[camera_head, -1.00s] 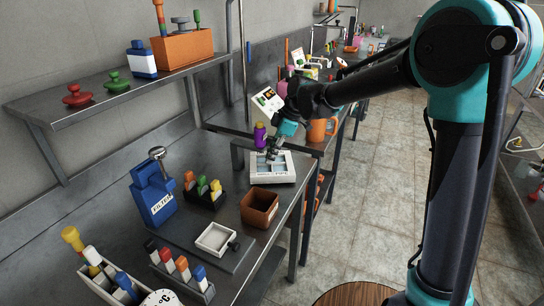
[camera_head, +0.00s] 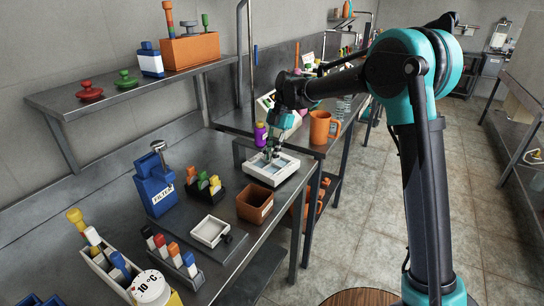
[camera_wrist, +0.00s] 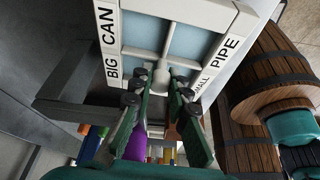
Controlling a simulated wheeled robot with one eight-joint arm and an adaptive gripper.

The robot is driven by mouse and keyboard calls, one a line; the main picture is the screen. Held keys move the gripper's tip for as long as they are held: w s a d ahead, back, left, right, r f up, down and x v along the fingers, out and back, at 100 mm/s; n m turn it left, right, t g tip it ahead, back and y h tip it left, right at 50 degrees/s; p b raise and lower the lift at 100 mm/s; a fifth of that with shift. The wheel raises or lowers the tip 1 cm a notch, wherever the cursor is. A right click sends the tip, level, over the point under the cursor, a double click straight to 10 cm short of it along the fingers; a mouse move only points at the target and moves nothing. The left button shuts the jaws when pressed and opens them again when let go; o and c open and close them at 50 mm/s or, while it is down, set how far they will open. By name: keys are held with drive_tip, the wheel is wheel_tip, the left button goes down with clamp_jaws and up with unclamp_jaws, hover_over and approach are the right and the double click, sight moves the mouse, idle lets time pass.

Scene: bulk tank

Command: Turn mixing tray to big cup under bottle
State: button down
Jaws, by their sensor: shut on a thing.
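The mixing tray (camera_head: 285,178) is a white square tray with pale blue compartments on the metal bench. In the wrist view, its rim (camera_wrist: 189,98) carries the labels BIG CAN on the left and SMALL PIPE on the right; any other labels are hidden or out of view. My gripper (camera_wrist: 160,82) is shut on a pale knob (camera_wrist: 162,70) at the tray's near edge in that view. In the head view, my gripper (camera_head: 269,155) comes down at the tray's back-left part. A purple bottle (camera_head: 261,135) stands behind the tray; purple also shows beside my finger (camera_wrist: 137,142).
An orange mug (camera_head: 320,127) stands behind and right of the tray. A brown box (camera_head: 255,203) is close in front. A blue filter unit (camera_head: 153,187) and a marker holder (camera_head: 205,190) stand left. Open floor lies right of the bench.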

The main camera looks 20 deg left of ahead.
drive_tip(key=shift+n+h, duration=0.3)
drive_tip(key=shift+n, duration=0.5)
drive_tip(key=c, duration=1.5)
unclamp_jaws()
drive_tip(key=shift+o, duration=0.2)
drive_tip(key=v, duration=1.2)
drive_tip(key=shift+w, duration=0.15)
